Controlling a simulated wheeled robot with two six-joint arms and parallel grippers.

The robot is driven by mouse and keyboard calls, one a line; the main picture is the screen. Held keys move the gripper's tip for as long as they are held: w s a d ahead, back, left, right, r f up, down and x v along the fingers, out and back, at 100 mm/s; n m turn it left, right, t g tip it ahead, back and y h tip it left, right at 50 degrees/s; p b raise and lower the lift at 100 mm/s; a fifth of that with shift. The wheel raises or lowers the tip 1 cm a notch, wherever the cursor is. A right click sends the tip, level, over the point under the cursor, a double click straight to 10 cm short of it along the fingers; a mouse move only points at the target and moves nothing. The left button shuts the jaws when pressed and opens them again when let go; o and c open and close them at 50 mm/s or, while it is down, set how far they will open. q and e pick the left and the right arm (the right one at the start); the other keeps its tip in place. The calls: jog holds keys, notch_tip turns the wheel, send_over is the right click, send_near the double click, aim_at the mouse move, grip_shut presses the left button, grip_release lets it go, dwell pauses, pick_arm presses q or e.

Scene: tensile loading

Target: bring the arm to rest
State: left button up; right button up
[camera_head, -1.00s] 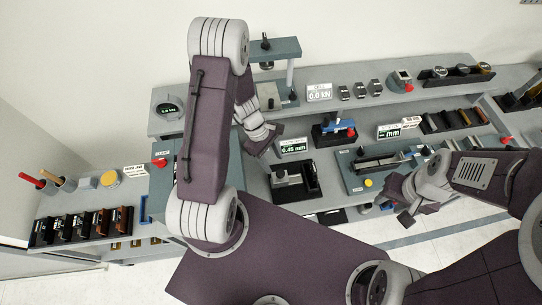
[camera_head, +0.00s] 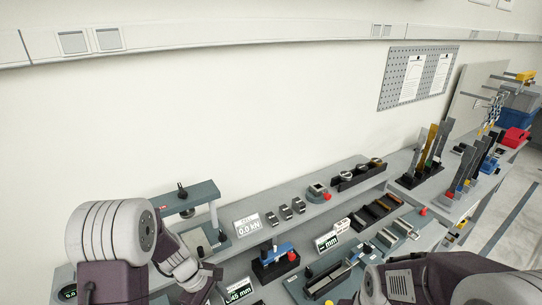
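My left arm comes in at the bottom left, with a large light-grey joint and dark purple links. My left gripper (camera_head: 207,281) points down and right, above the bench beside the small press-like frame (camera_head: 187,200). Its fingertips are dark and small, and whether they are apart is unclear. Nothing is plainly seen in it. My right arm lies along the bottom right edge. Its grey wrist (camera_head: 376,284) shows, but the fingers are mostly cut off by the lower edge.
Upright strips stand in a rack (camera_head: 431,160). A pegboard (camera_head: 418,75) hangs on the bare wall.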

pick_arm(q)
jog(key=s+m+b, duration=0.1)
jog(key=m, duration=0.1)
jog(key=s+d+f+m+y+b, duration=0.1)
jog(key=b, duration=0.1)
jog(key=s+d+f+m+b, duration=0.1)
jog(key=m+b, duration=0.1)
jog(key=shift+s+f+m+t+y, duration=0.1)
jog(key=shift+s+m+t+y, duration=0.1)
jog(key=shift+m+t+y, duration=0.15)
jog(key=s+a+m, duration=0.1)
jog(key=m, duration=0.1)
jog(key=s+a+m+y, duration=0.1)
jog(key=s+m, duration=0.1)
jog(key=m, duration=0.1)
jog(key=s+a+m+y, duration=0.1)
jog(key=m, duration=0.2)
jog(key=shift+s+t, duration=0.25)
jog(key=shift+s, duration=0.1)
pick_arm(e)
notch_tip(320, 180, down, 8)
jog(key=shift+d+f, duration=0.15)
jog(key=shift+f, duration=0.1)
pick_arm(q)
jog(key=shift+s, duration=0.1)
pick_arm(e)
jog(key=shift+s, duration=0.15)
pick_arm(q)
jog(key=shift+a, duration=0.1)
